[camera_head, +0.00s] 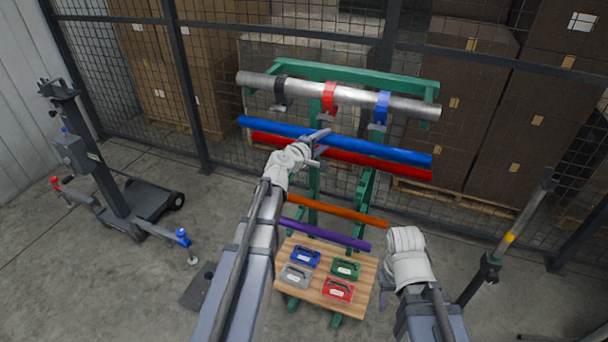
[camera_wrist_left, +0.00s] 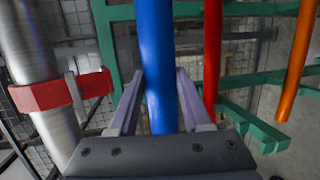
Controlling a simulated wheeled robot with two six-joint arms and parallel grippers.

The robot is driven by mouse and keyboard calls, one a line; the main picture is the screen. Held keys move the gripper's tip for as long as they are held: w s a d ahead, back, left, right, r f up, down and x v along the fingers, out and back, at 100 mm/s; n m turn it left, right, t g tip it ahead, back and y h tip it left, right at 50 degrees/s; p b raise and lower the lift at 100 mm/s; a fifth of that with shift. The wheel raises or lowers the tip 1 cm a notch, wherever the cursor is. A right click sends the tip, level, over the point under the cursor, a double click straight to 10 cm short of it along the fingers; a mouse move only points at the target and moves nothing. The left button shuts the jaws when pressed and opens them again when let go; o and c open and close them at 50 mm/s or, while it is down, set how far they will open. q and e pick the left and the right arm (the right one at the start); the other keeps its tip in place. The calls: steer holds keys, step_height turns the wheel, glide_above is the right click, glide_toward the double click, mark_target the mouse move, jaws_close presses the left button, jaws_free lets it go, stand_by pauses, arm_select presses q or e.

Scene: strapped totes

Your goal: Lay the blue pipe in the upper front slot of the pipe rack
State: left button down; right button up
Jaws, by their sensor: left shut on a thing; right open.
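The blue pipe (camera_head: 385,151) runs nearly level across the green pipe rack (camera_head: 318,72), just above the red pipe (camera_head: 385,173) in the head view. My left gripper (camera_head: 318,140) is shut on the blue pipe near its middle. In the left wrist view the blue pipe (camera_wrist_left: 156,60) passes between the two fingers (camera_wrist_left: 157,110). I cannot tell whether the pipe touches a rack slot. My right gripper (camera_head: 384,294) is open, low beside the wooden board, partly hidden by its wrist.
A silver pipe (camera_head: 350,98) with black, red and blue straps lies along the rack's top. An orange pipe (camera_head: 345,212) and a purple pipe (camera_head: 325,234) lie lower. A wooden board (camera_head: 318,277) holds several coloured cases. A wheeled stand (camera_head: 150,205) is at left.

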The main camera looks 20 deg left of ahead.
arm_select(q)
steer(key=shift+s+f, duration=0.3)
steer(key=s+f+b, duration=0.8)
steer(key=s, duration=0.2)
steer(key=shift+w, duration=5.1)
step_height(320, 180, down, 6)
steer(key=b, duration=0.7)
steer(key=shift+a+f, duration=0.15)
steer(key=shift+f, duration=0.1)
steer(key=shift+c, duration=1.3)
jaws_free()
steer(key=shift+s, duration=0.1)
